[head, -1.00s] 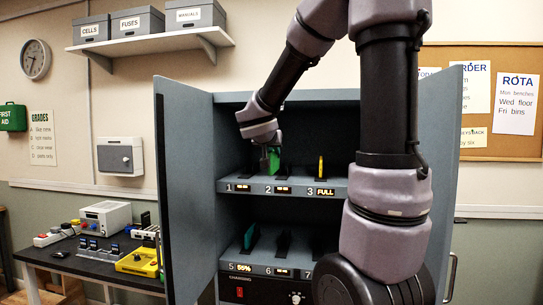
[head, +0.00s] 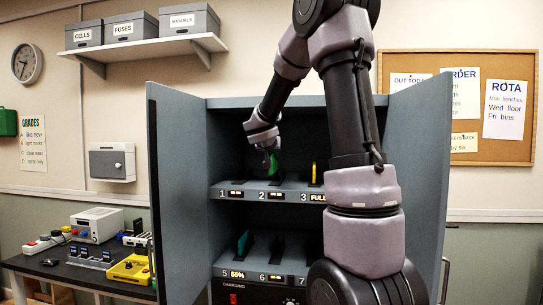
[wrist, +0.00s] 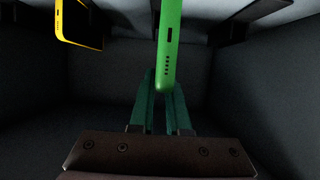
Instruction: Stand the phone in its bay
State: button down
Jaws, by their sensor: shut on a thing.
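My gripper (head: 266,147) is inside the cabinet's upper shelf, shut on a green phone (head: 272,163). The phone is held above the shelf near bays 1 and 2; whether it touches a slot cannot be told. In the wrist view the phone (wrist: 172,45) shows edge-on between the green fingers (wrist: 160,103), with its port end toward the camera. The upper shelf's front (head: 245,188) carries labels 1, 2 and 3, with dark slots behind. Most of the phone's far end is hidden.
A yellow phone (head: 314,173) stands in bay 3, marked FULL; it also shows in the wrist view (wrist: 78,22). A teal phone (head: 242,242) stands in bay 5 below. Open cabinet doors (head: 180,190) flank the shelves. A bench (head: 70,270) with devices is at left.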

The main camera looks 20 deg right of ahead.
jog(key=w+d, duration=0.6)
jog(key=w, duration=0.3)
jog(key=shift+d, duration=0.1)
jog(key=shift+f, duration=0.15)
dwell(1.3)
jog(key=shift+f, duration=1.85)
jog(key=shift+f, duration=0.25)
jog(key=c, duration=0.8)
grip_release()
